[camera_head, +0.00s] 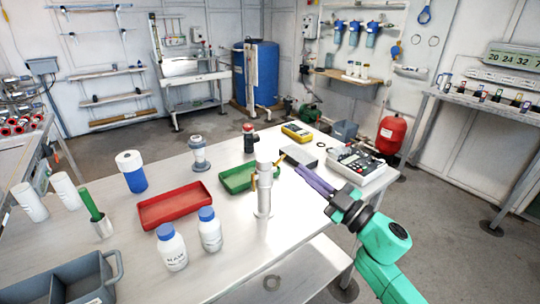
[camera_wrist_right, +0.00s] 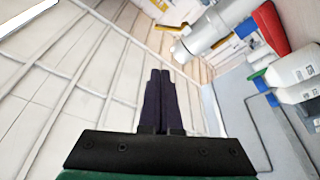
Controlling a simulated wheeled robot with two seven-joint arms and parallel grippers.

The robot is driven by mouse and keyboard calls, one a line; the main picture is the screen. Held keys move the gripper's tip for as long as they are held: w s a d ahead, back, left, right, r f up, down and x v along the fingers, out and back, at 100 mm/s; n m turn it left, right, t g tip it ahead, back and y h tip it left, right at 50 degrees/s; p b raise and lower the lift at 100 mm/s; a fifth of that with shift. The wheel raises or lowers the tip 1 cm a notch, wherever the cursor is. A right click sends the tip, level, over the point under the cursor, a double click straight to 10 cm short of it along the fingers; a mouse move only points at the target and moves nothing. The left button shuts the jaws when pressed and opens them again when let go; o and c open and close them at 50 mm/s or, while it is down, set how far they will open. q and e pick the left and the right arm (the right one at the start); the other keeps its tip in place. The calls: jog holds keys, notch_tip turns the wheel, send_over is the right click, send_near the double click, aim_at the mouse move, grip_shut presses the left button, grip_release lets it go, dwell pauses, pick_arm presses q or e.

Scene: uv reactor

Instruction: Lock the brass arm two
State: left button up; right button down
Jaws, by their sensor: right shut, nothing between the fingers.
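A pale upright cylinder, the reactor (camera_head: 264,196), stands near the right side of the table. A small brass arm (camera_head: 277,172) shows on its right near the top, and another brass arm (camera_head: 253,184) on its left. I cannot tell which is arm two. In the right wrist view the reactor (camera_wrist_right: 207,33) lies slanted at upper right, with a brass arm (camera_wrist_right: 181,51) at its end. My right gripper (camera_head: 299,168) is shut and empty, to the right of the reactor and apart from it; its fingers show in the wrist view (camera_wrist_right: 160,74). My left gripper is not in view.
A green tray (camera_head: 236,186) is behind the reactor, with a red tray (camera_head: 163,212) farther left. Two white bottles (camera_head: 210,236) with blue caps stand at front left. A meter box (camera_head: 358,170) and a yellow multimeter (camera_head: 296,132) are behind my right gripper.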

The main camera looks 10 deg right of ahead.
jog(key=s+d, duration=0.1)
jog(key=s, duration=0.1)
notch_tip(320, 180, up, 3)
jog(key=p, duration=0.3)
send_over(279, 160)
jog(key=s, duration=0.3)
pick_arm(q)
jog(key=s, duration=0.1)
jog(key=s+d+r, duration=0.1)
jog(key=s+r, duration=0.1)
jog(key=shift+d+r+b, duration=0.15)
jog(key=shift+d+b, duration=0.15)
jog(key=shift+b, duration=0.05)
pick_arm(e)
jog(key=f, duration=0.1)
jog(key=d+f, duration=0.1)
jog(key=w+f, duration=0.1)
jog(key=shift+d+f, duration=0.15)
jog(key=shift+d, duration=0.2)
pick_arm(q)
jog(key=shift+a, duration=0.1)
pick_arm(e)
jog(key=shift+d, duration=0.1)
